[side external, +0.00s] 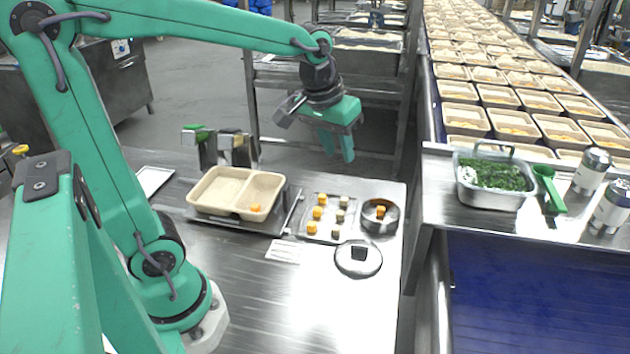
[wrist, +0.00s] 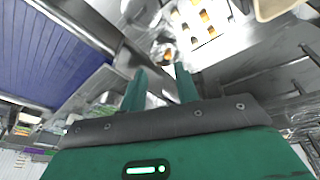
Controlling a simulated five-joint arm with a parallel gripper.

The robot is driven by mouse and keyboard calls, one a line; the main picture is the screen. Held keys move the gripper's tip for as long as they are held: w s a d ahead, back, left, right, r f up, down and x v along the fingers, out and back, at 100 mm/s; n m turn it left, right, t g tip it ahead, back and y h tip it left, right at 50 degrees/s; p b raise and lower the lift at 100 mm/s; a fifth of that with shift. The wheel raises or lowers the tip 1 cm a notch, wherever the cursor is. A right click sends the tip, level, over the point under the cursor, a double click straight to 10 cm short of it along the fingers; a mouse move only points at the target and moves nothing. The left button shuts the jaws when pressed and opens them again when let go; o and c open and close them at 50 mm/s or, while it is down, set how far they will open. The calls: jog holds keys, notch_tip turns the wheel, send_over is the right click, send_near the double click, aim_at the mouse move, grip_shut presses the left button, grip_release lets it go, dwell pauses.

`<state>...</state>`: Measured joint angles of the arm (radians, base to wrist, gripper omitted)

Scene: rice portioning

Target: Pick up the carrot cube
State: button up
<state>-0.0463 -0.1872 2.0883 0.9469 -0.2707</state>
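Orange carrot cubes (side external: 317,212) stand in a column on a small tray (side external: 326,198), beside a column of pale cubes (side external: 340,215). One more orange cube (side external: 380,210) is in a round metal bowl (side external: 368,226) right of the tray. Another orange cube (side external: 255,207) lies in the right compartment of a beige container (side external: 208,203). My gripper (side external: 338,157) is raised above and behind the tray and bowl, fingers pointing down, touching nothing. In the wrist view its fingers (wrist: 160,69) are apart with nothing held, and the tray's cubes (wrist: 205,16) show near the top.
A white card (side external: 285,250) lies nearby. On the right counter are a pan of greens (side external: 493,178), a green scoop (side external: 549,188) and shakers (side external: 590,172). The front of the table is clear.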

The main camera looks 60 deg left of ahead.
jog(key=w+a+f+n+g, duration=0.25)
jog(key=w+f, duration=0.45)
jog(key=w, duration=0.4)
jog(key=n, duration=0.3)
send_near(381, 208)
jog(key=shift+w+a+f+g, duration=0.15)
jog(key=shift+a+g, duration=0.05)
jog(key=shift+g, duration=0.25)
jog(key=shift+w+f, duration=0.15)
jog(key=shift+f, duration=0.15)
jog(key=shift+f, duration=0.15)
jog(key=shift+f, duration=1.2)
jog(key=shift+f, duration=0.1)
jog(key=shift+w+d+f, duration=0.1)
jog(key=shift+d+f, duration=0.05)
jog(key=shift+f, duration=2.3)
jog(key=shift+c, duration=0.2)
